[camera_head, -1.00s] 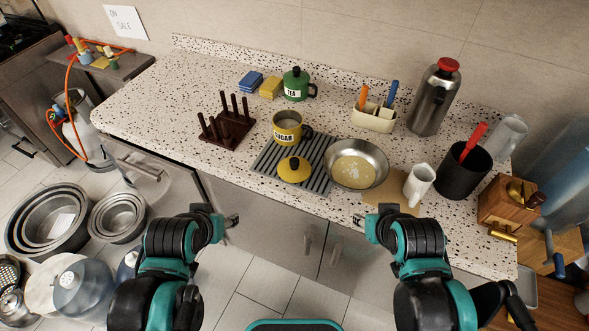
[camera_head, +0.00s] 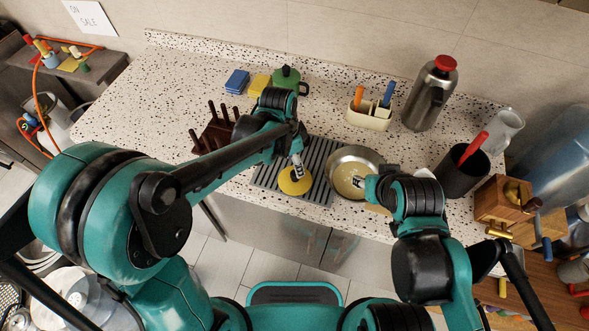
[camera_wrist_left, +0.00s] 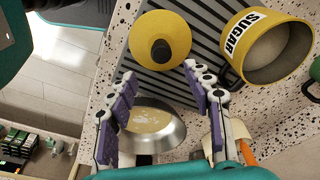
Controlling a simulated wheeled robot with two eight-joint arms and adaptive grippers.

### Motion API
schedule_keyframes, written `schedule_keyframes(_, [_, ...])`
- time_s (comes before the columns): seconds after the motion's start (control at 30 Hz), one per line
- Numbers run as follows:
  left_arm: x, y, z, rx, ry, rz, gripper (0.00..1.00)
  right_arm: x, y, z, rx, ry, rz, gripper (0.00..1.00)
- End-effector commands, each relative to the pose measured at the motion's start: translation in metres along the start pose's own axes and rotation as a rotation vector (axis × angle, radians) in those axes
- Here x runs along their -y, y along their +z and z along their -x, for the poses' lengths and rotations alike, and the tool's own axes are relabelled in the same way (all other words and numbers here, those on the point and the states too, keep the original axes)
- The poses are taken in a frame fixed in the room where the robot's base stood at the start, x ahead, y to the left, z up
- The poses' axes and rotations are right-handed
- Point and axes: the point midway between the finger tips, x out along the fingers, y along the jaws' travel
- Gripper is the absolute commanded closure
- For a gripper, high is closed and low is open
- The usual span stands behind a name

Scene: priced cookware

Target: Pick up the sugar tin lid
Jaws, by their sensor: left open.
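The yellow sugar tin lid (camera_head: 294,181) with its dark knob lies on the grey ribbed mat (camera_head: 322,168). It also shows in the left wrist view (camera_wrist_left: 174,34), just beyond the fingertips and apart from them. My left gripper (camera_wrist_left: 158,80) is open and empty, its fingers spread below the lid in that view. In the head view my left gripper (camera_head: 296,165) hangs over the lid, partly hidden by the arm. The open yellow sugar tin (camera_wrist_left: 262,43) stands beside the lid; my left arm hides it in the head view. My right gripper (camera_head: 372,182) is near the pan; its fingers are unclear.
A steel pan (camera_head: 342,172) stands right of the lid. A green tea tin (camera_head: 286,78) is behind my left arm, and a dark peg rack (camera_head: 215,135) is to its left. A flask (camera_head: 430,95) and a black utensil pot (camera_head: 462,170) stand farther right.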

Motion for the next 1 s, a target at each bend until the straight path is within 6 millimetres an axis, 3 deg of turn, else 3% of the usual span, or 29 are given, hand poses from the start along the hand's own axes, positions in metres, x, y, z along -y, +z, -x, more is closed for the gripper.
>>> schedule_keyframes(0.5, [0.006, 0.008, -0.069, 0.001, 0.000, -0.001, 0.49, 0.000, 0.013, -0.018, 0.000, 0.000, 0.000, 0.60])
schedule_keyframes(0.83, [0.006, 0.008, -0.076, 0.001, 0.000, 0.000, 0.49, 0.000, 0.014, -0.019, 0.000, 0.000, 0.000, 0.60])
schedule_keyframes(0.87, [0.006, 0.008, -0.076, 0.001, 0.000, 0.000, 0.54, 0.000, 0.014, -0.019, 0.000, 0.000, 0.000, 0.60])
schedule_keyframes(1.0, [0.006, 0.008, -0.076, 0.001, 0.000, 0.000, 0.91, 0.000, 0.014, -0.019, 0.000, 0.000, 0.000, 0.60])
